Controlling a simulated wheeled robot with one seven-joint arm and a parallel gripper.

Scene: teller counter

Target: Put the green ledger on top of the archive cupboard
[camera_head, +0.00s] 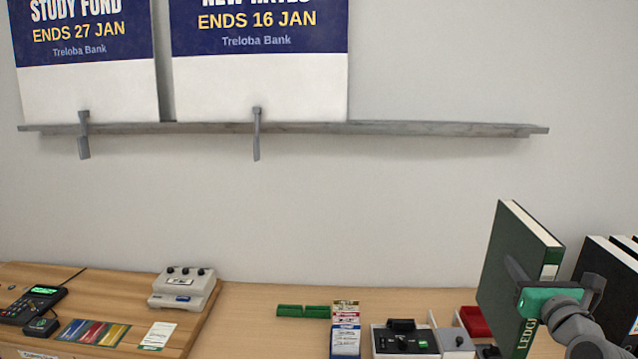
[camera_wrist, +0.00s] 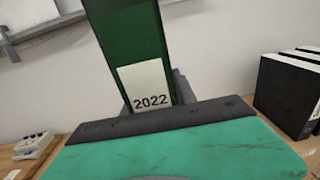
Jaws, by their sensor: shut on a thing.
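The green ledger (camera_head: 510,275) stands upright at the right of the head view, held above the counter, with cream page edges and the word LEDGER on its spine. My gripper (camera_head: 532,290) is shut on it near the spine. In the wrist view the ledger's green spine (camera_wrist: 128,40) rises beyond my gripper (camera_wrist: 150,115), with a white 2022 label facing me. The ledger's lower end is partly hidden by my gripper and arm. I cannot make out the archive cupboard in either view.
Black binders (camera_head: 608,280) stand close to the right of the ledger; they also show in the wrist view (camera_wrist: 288,92). The counter (camera_head: 250,305) below holds a grey device (camera_head: 183,288), a card terminal (camera_head: 35,303) and small desk items. A wall shelf (camera_head: 400,128) carries posters.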

